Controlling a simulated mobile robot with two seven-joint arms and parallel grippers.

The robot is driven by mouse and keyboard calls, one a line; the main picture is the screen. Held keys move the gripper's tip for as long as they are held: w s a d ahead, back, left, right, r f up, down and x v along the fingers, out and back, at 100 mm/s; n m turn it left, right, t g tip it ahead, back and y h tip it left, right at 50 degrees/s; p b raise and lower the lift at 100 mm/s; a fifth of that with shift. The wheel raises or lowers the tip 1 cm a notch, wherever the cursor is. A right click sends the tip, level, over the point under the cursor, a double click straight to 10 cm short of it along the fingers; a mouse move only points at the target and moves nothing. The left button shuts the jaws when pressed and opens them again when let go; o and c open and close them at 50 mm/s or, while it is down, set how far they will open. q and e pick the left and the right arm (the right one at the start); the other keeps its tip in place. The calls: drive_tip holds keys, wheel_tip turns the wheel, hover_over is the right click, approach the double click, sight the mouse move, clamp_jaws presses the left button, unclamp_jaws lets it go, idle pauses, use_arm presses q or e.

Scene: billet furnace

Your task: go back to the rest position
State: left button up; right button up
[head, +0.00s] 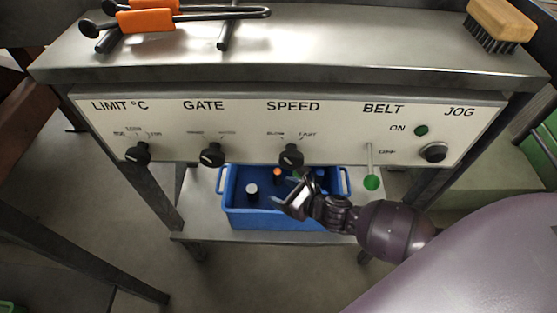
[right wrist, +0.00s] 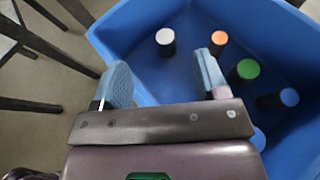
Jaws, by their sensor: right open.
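My right gripper (head: 286,189) is open and empty. It hangs in front of the control panel, above the right part of the blue bin (head: 234,212). In the right wrist view its two blue-grey fingers (right wrist: 162,70) stand wide apart with nothing between them, over the left wall of the bin (right wrist: 125,35). My right arm comes in from the right edge of the head view. My left gripper does not show in either view.
The bin holds dark cylinders with white (right wrist: 165,37), orange (right wrist: 219,38), green (right wrist: 248,69) and blue (right wrist: 289,97) tops. Above is the panel (head: 240,125) with knobs and a green-ended belt lever (head: 371,182) pointing down. Orange-handled tongs (head: 147,21) and a brush (head: 498,24) lie on top.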

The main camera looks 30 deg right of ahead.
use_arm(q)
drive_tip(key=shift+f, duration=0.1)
use_arm(e)
drive_tip(key=shift+s, duration=0.1)
idle(0.4)
